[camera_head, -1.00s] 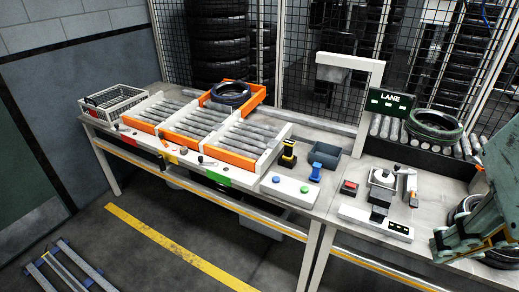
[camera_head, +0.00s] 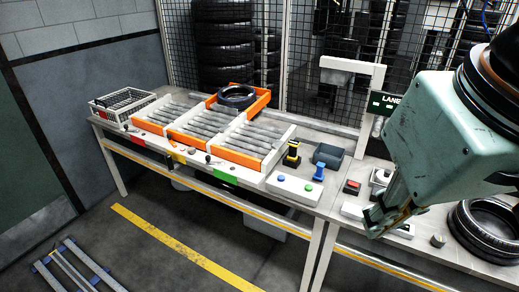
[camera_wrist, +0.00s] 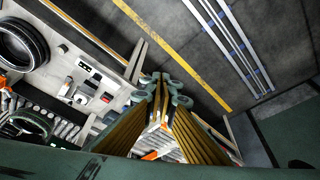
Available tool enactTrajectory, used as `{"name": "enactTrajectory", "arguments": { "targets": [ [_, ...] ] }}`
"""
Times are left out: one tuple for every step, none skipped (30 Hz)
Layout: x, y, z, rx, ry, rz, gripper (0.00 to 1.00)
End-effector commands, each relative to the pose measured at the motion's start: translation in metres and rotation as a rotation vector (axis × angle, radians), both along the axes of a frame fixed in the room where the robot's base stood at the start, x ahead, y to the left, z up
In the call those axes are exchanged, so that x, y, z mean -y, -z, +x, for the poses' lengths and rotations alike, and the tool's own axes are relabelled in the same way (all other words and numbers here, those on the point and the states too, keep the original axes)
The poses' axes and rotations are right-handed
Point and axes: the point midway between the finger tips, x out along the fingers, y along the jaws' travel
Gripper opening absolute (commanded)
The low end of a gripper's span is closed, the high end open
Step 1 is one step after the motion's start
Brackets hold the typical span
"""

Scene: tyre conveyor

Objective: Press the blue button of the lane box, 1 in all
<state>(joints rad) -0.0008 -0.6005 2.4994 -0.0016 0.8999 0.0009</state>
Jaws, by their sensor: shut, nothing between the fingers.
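In the wrist view the shut fingers (camera_wrist: 162,84) point over the bench edge. I cannot make out the blue button there; the fingers hide part of the bench.
A yellow-black tool (camera_head: 291,156) and a blue tool (camera_head: 318,171) stand behind the box. A red button unit (camera_head: 352,187) lies between box and gripper. A tyre (camera_head: 490,225) lies at right. Roller trays (camera_head: 238,158) fill the left. The LANE sign (camera_head: 383,104) is partly hidden.

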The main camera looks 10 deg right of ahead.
Motion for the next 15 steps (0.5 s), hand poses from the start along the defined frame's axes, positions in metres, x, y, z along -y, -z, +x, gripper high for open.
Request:
{"name": "enactTrajectory", "arguments": {
  "targets": [
    [0.0, 0.0, 0.0, 0.0, 0.0, 0.0, 0.0],
    [0.0, 0.0, 0.0, 0.0, 0.0, 0.0, 0.0],
    [0.0, 0.0, 0.0, 0.0, 0.0, 0.0, 0.0],
    [0.0, 0.0, 0.0, 0.0, 0.0, 0.0, 0.0],
    [0.0, 0.0, 0.0, 0.0, 0.0, 0.0, 0.0],
    [0.0, 0.0, 0.0, 0.0, 0.0, 0.0, 0.0],
    [0.0, 0.0, 0.0, 0.0, 0.0, 0.0, 0.0],
    [0.0, 0.0, 0.0001, 0.0, 0.0, 0.0, 0.0],
    [0.0, -0.0001, 0.0003, 0.0, -0.001, 0.0, 0.0],
    [0.0002, -0.0001, 0.0006, -0.001, -0.001, -0.001, 0.0],
    [0.0004, -0.0001, 0.001, -0.001, -0.002, -0.002, 0.0],
    [0.0007, -0.0002, 0.002, -0.002, -0.003, -0.004, 0.0],
    [0.0011, -0.0002, 0.0029, -0.003, -0.004, -0.006, 0.0],
    [0.0016, -0.0003, 0.004, -0.005, -0.006, -0.008, 0.0],
    [0.0024, -0.0005, 0.006, -0.007, -0.008, -0.013, 0.0]
  ]
}}
